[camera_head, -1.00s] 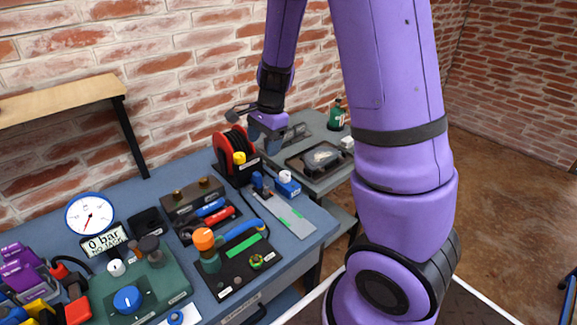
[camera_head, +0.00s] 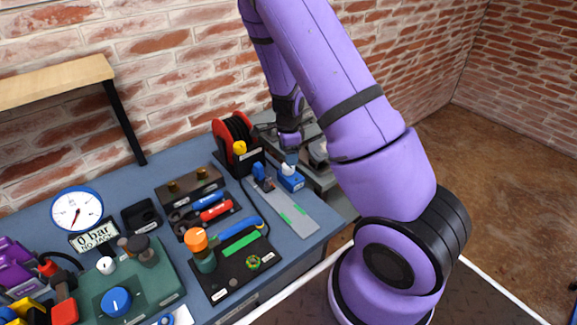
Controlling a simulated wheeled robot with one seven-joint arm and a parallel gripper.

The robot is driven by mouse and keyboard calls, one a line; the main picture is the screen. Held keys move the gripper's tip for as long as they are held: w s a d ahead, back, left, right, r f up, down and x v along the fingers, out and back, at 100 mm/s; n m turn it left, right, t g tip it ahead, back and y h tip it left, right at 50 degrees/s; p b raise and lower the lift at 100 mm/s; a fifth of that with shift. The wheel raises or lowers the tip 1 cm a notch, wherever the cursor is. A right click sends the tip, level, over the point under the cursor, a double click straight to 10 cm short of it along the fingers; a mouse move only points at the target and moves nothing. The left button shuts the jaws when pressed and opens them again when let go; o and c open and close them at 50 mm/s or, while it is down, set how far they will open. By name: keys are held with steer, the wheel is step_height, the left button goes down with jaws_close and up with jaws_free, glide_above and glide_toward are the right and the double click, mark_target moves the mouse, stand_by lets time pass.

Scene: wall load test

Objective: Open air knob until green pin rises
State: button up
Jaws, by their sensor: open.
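My gripper (camera_head: 290,156) is at the end of my purple arm, pointing down just above a small blue box with a white knob (camera_head: 288,169). Its fingers are small and partly hidden, and I cannot tell whether they touch the knob. No label shows which knob is the air knob. Other knobs are a blue one (camera_head: 115,301) and a white one (camera_head: 105,265) on a green panel, and an orange one (camera_head: 195,240) on a dark board. A green ring-like part (camera_head: 253,262) sits on that board. I cannot make out a green pin.
A round gauge (camera_head: 77,209) stands over a sign reading "0 bar NO JACK" (camera_head: 93,236). A red hose reel (camera_head: 236,138) stands left of my gripper. A grey strip with green marks (camera_head: 288,214) lies in front.

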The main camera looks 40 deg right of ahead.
mark_target(288, 168)
steer(key=shift+f, duration=3.05)
steer(key=c, duration=0.9)
